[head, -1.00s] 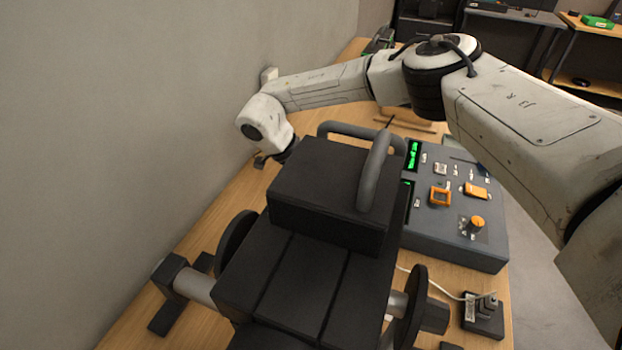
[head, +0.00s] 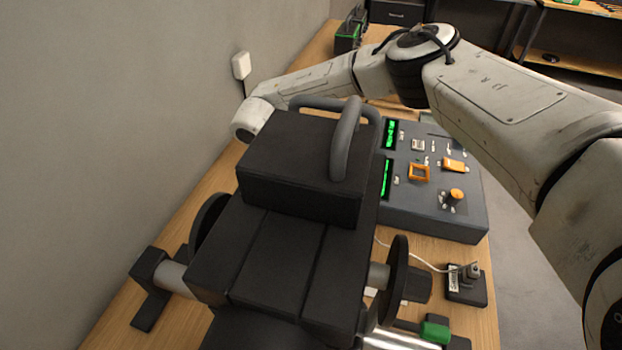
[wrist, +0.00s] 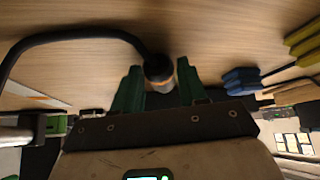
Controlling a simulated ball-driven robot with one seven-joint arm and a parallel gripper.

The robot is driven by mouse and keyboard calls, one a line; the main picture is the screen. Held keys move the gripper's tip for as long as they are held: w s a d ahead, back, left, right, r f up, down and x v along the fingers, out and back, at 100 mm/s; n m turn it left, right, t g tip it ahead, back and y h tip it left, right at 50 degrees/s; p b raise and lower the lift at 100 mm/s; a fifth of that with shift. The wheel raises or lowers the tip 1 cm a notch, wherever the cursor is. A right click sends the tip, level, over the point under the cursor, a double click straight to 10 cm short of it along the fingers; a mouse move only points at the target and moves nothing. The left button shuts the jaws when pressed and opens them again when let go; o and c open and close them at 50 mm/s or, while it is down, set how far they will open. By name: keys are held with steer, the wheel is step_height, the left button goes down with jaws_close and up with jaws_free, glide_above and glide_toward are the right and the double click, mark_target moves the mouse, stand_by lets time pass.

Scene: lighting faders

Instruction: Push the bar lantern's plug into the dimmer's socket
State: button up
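A large black housing with a grey handle, which looks like the bar lantern (head: 285,270), sits in the middle of the head view. In the head view my gripper and the plug are hidden behind the black housing. I cannot make out the dimmer's socket in either view.
A grey console (head: 440,205) with orange controls and green displays stands right of the housing. A small black block (head: 466,285) with a white cable is nearer. A white wall box (head: 241,66) is at left. Blue and yellow handled tools (wrist: 245,78) lie right in the wrist view.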

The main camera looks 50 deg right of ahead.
steer(key=c, duration=0.6)
steer(key=shift+r+p, duration=2.1)
steer(key=shift+r, duration=0.45)
steer(key=shift+c, duration=0.2)
